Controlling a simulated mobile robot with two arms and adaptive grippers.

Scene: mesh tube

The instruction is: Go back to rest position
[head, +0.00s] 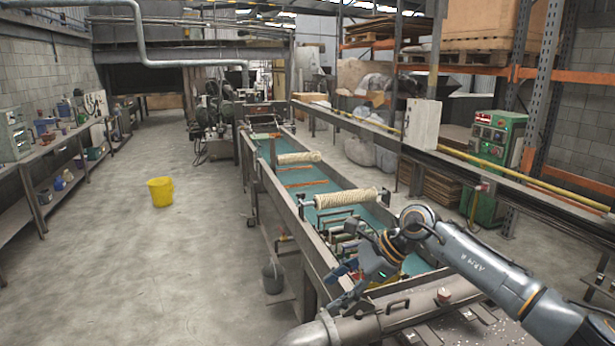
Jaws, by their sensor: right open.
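My right gripper (340,287) reaches in from the lower right on a blue-grey arm. Its jaws are open and empty, over the near end of a long machine bed (285,200) with a teal surface. A cream mesh tube (346,198) on a roller lies across the bed, beyond my right gripper and apart from it. A second cream mesh tube (299,157) lies across the bed farther back. My left gripper is not in view.
A grey pipe (400,305) with a handle runs across close in front, below my right gripper. A yellow bucket (161,191) stands on the open concrete floor (150,260) at left. A dark bucket (273,278) is beside the bed. A green control cabinet (497,145) stands at right.

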